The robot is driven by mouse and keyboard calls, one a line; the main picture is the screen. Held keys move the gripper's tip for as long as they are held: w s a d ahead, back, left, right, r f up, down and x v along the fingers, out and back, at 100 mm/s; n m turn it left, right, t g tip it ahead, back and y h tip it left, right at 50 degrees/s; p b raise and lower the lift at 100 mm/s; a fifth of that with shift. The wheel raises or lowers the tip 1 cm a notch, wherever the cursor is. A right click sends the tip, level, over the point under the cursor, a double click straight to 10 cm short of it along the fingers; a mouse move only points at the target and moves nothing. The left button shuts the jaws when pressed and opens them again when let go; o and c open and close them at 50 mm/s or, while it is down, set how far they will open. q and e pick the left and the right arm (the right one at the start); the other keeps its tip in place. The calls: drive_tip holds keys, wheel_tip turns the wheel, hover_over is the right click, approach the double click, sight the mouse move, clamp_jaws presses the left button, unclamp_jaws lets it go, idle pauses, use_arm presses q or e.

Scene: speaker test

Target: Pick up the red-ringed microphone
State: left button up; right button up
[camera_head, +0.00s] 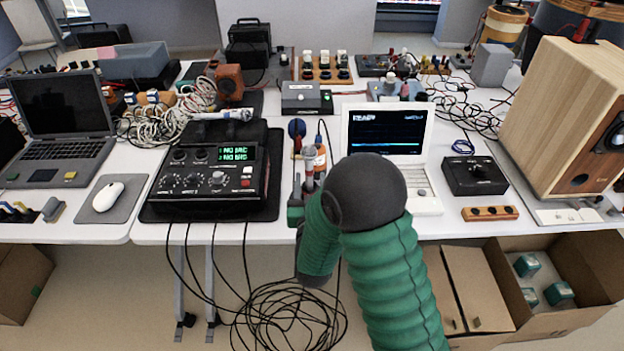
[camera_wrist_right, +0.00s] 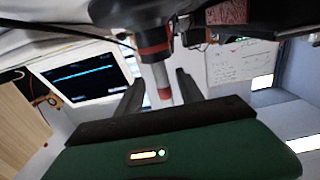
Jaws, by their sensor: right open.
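The red-ringed microphone (camera_wrist_right: 160,75) shows in the right wrist view with a dark head, a red ring and a pale shaft with a reddish band. It is between the two dark fingers of my right gripper (camera_wrist_right: 158,90), with gaps visible at the sides. My left gripper is not in view.
A wooden speaker (camera_head: 560,115) stands far right.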

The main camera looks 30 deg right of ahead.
sight(307, 178)
drive_tip(key=shift+w+d, duration=0.35)
drive_tip(key=shift+d, duration=0.05)
drive_tip(key=shift+w+d, duration=0.2)
drive_tip(key=shift+w, duration=0.1)
drive_tip(key=shift+w+d+r+b, duration=0.1)
drive_tip(key=shift+w+r+b, duration=0.1)
drive_tip(key=shift+w, duration=0.4)
drive_tip(key=shift+w+r+b, duration=0.1)
drive_tip(key=shift+w+b, duration=0.1)
drive_tip(key=shift+w, duration=0.4)
drive_tip(key=shift+w+d, duration=0.1)
drive_tip(key=shift+w, duration=0.25)
drive_tip(key=shift+w+d, duration=0.1)
drive_tip(key=shift+d+f, duration=0.15)
drive_tip(key=shift+d, duration=0.35)
drive_tip(key=shift+c, duration=0.5)
drive_tip(key=shift+d, duration=0.15)
drive_tip(key=shift+c, duration=2.4)
drive_tip(key=shift+a, duration=0.45)
clamp_jaws()
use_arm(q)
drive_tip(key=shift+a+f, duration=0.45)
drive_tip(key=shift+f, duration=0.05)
use_arm(e)
drive_tip(key=shift+d, duration=0.1)
